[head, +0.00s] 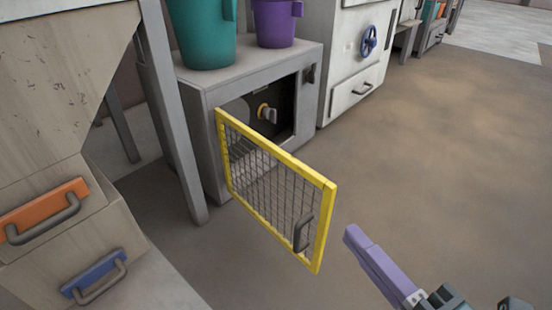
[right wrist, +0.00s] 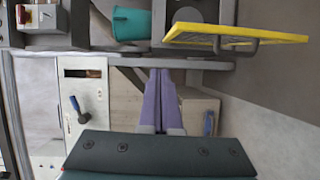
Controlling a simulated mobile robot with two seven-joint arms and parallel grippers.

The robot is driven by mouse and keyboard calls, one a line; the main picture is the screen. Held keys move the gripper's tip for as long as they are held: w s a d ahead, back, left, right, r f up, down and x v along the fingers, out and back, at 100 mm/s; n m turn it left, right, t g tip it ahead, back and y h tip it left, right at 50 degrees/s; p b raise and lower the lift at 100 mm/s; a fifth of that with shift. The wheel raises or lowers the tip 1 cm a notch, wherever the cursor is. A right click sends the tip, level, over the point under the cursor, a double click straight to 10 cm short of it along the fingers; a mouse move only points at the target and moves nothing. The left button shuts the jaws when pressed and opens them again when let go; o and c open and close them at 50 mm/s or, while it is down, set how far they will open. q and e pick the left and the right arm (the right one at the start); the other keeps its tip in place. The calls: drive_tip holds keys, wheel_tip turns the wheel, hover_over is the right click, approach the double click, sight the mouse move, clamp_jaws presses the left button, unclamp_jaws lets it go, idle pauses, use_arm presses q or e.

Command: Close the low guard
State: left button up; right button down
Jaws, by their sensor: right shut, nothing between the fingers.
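The low guard (head: 275,185) is a yellow-framed mesh door with a dark handle (head: 302,233) near its free edge. It stands swung wide open from the left side of a grey cabinet (head: 215,135), whose dark opening shows a knob inside. In the right wrist view the guard (right wrist: 235,36) shows at the upper right. My right gripper (head: 352,236), with purple fingers, is just right of the guard's free edge, apart from it in the picture. Its fingers (right wrist: 158,80) lie together, shut and empty, in the right wrist view. My left gripper is not in view.
A teal bucket (head: 203,32) and a purple bucket (head: 275,22) stand on the cabinet. A wooden unit with an orange-handled drawer (head: 45,212) is at the left. A white cabinet with a blue wheel (head: 368,40) stands behind. The floor at the right is clear.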

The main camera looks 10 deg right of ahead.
use_arm(q)
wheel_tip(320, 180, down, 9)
drive_tip(key=b, duration=0.7)
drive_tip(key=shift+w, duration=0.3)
use_arm(e)
drive_tip(key=w+f, duration=0.3)
drive_tip(key=w, duration=0.8)
drive_tip(key=shift+w+n+y, duration=0.25)
drive_tip(key=shift+n+y, duration=0.15)
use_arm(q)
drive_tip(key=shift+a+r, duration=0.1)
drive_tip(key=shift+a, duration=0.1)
use_arm(e)
drive_tip(key=shift+a, duration=0.2)
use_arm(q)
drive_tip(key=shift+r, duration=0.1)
use_arm(e)
drive_tip(key=shift+s+d, duration=0.1)
